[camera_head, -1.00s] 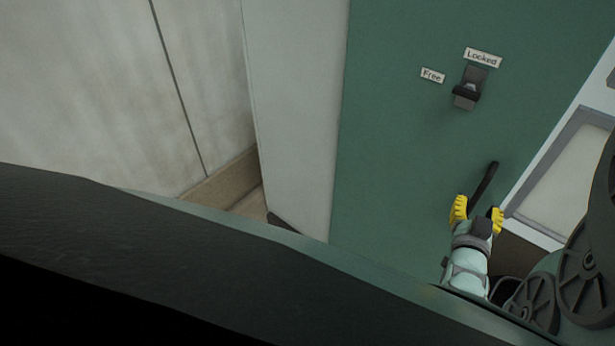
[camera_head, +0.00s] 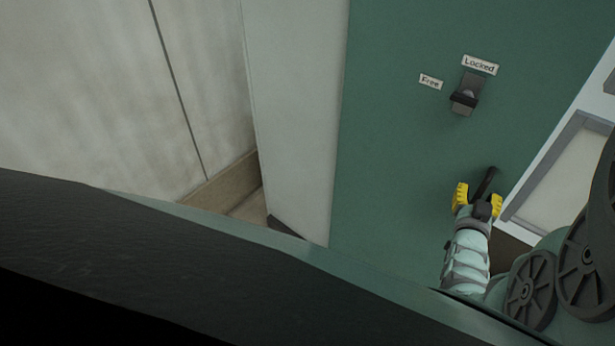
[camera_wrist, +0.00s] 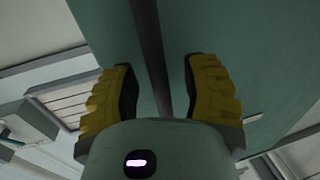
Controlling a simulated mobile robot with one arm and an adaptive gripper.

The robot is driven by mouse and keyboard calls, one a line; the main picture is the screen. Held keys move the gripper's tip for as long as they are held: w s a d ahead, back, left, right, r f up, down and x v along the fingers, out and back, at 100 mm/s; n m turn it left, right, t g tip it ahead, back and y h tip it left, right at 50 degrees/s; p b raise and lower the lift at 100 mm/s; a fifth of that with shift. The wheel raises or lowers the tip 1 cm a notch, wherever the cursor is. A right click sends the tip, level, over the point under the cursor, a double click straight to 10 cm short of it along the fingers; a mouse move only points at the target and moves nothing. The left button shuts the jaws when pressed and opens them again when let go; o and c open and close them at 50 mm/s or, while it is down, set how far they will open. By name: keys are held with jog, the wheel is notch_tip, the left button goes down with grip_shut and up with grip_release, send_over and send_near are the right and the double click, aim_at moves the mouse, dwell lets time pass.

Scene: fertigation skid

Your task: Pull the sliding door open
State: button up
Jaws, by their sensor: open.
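The green sliding door (camera_head: 400,160) fills the right middle of the head view. Its black bar handle (camera_head: 486,183) is low, near the door's right edge, and it also shows in the wrist view (camera_wrist: 148,40). My gripper (camera_head: 479,196) has yellow fingers and is open at the handle's lower part. In the wrist view, the handle runs between the two spread fingers (camera_wrist: 155,85), with gaps on both sides. A dark latch (camera_head: 465,96) sits above the handle, with its lever nearly level. The handle's lower end is hidden by my gripper.
Labels "Locked" (camera_head: 479,65) and "Free" (camera_head: 431,81) sit by the latch. A grey-framed light panel (camera_head: 567,175) stands right of the door. A pale cabinet side (camera_head: 295,110) and wall (camera_head: 120,90) lie left.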

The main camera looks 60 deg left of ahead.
jog(key=shift+o, duration=0.3)
grip_shut()
dwell(0.3)
